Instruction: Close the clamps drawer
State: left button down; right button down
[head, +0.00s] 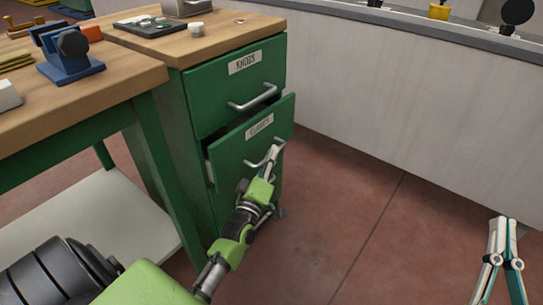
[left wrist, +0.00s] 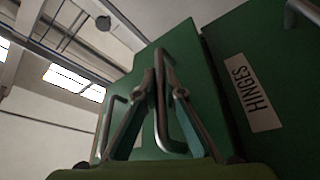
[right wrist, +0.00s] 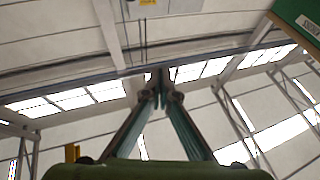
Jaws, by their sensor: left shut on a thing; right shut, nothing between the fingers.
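The clamps drawer (head: 233,160) is the green drawer below the knobs drawer in the cabinet. It stands partly open, its front out from the cabinet with a dark gap along its top edge. Its metal handle (head: 251,163) is a silver bar; the handle also shows in the left wrist view (left wrist: 163,110). My left gripper (head: 274,152) is shut on this handle, and its fingers meet around the bar in the left wrist view (left wrist: 160,75). My right gripper (head: 504,222) is shut and empty, held over the floor at the lower right, away from the cabinet.
The knobs drawer (head: 236,85) above is shut. A drawer front labelled hinges (left wrist: 252,92) shows in the left wrist view. A wooden workbench (head: 75,95) with a blue tool stands left. A long pale counter (head: 410,110) stands at the right, with clear reddish floor (head: 350,205) between.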

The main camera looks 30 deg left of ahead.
aim_at(259, 151)
pick_arm(q)
jog(key=a, duration=0.3)
jog(key=shift+w+a, duration=0.15)
jog(key=shift+a, duration=0.5)
jog(key=c, duration=2.2)
grip_release()
jog(key=shift+o, duration=0.3)
jog(key=shift+a, duration=0.1)
pick_arm(e)
jog(key=shift+s+r+t, duration=0.4)
jog(key=shift+r, duration=0.35)
jog(key=shift+r, duration=0.15)
